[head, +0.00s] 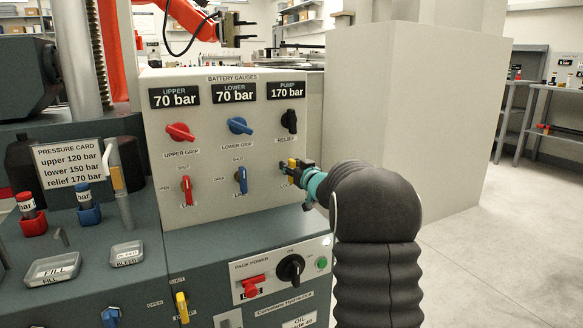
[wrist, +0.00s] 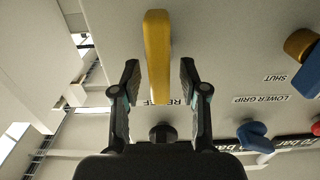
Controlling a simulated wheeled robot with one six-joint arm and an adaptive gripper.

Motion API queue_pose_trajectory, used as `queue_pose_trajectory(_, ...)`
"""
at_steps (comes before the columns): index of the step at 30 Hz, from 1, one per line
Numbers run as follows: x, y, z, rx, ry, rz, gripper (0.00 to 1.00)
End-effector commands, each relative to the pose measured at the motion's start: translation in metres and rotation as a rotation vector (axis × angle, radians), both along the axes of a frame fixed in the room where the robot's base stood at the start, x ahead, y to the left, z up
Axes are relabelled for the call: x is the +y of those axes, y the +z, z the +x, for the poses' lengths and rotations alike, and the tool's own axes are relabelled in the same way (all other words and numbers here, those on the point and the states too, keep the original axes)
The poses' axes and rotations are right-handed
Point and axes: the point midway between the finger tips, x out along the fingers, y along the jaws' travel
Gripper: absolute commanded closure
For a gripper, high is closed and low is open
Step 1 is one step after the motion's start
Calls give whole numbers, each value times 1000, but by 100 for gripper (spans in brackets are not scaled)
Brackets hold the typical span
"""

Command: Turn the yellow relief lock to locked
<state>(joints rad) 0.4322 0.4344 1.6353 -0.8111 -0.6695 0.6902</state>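The yellow relief lock (wrist: 158,45) is a long lever on the grey panel. In the wrist view it runs up and down the picture, between my two fingers. My gripper (wrist: 160,70) is open around it, with a visible gap on each side. In the head view my gripper (head: 298,170) is at the panel's lower right, and only a little of the yellow lock (head: 291,163) shows. The black relief knob (head: 289,121) sits above it; it also shows in the wrist view (wrist: 162,132). The lock's label is mostly hidden by my gripper.
Left on the panel are the blue lower grip knob (head: 239,126), its blue lock lever (head: 241,180), the red upper grip knob (head: 180,132) and its red lock lever (head: 187,190). The pressure card (head: 70,165) stands further left. Below is a black power switch (head: 291,268). The floor at right is clear.

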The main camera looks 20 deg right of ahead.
Motion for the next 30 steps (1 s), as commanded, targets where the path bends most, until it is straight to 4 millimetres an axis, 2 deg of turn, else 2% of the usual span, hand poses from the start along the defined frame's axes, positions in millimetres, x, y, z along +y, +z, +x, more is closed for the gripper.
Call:
queue_pose_trajectory(1, 0, 0, 0, 0, 0, 0, 66)
queue_pose_trajectory(5, 0, 0, 0, 0, 0, 0, 99)
queue_pose_trajectory(6, 0, 0, 0, 0, 0, 0, 100)
queue_pose_trajectory(20, 3, -1, 0, -4, 2, -73, 100)
queue_pose_trajectory(30, 7, -4, 0, -13, 1, -336, 100)
